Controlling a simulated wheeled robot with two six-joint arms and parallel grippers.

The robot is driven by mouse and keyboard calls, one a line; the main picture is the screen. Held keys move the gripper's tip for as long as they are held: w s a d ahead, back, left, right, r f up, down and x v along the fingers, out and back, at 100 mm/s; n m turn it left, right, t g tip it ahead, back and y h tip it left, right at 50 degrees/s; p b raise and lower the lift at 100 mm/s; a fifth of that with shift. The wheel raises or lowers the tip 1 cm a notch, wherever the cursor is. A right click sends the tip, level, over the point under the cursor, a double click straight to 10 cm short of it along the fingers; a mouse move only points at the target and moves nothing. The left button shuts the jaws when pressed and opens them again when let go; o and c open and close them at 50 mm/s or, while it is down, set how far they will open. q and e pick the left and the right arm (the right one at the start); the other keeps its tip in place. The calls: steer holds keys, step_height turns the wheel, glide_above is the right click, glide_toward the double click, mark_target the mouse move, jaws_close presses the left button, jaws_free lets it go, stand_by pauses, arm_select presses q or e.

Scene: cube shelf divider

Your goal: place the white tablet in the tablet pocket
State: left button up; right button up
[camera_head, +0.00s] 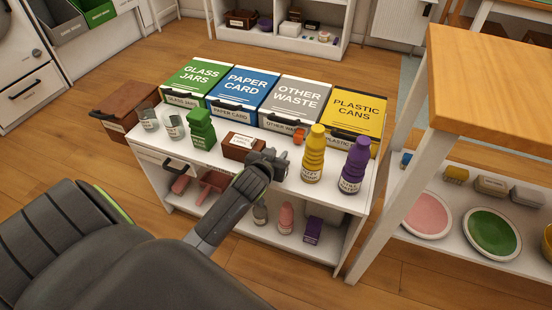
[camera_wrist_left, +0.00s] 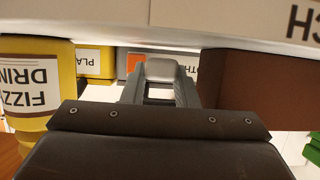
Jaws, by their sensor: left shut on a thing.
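My left gripper (camera_head: 268,160) is over the front part of the white cabinet's top, between a small brown box and a yellow bottle. In the left wrist view its fingers (camera_wrist_left: 160,80) are shut on a small pale block, which looks like the white tablet (camera_wrist_left: 160,70). The tablet does not show clearly in the head view, where the gripper and arm cover that spot. I cannot make out the tablet pocket in either view. My right gripper is not in view.
The brown box (camera_head: 240,146) stands left of the gripper, the yellow bottle (camera_head: 313,155) and purple bottle (camera_head: 355,165) to its right. Labelled bins line the back. A pale lettered panel (camera_wrist_left: 220,20) crosses the wrist view's top.

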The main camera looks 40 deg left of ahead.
arm_select(q)
steer(key=shift+f, duration=0.45)
steer(key=shift+f, duration=0.2)
steer(key=o, duration=0.7)
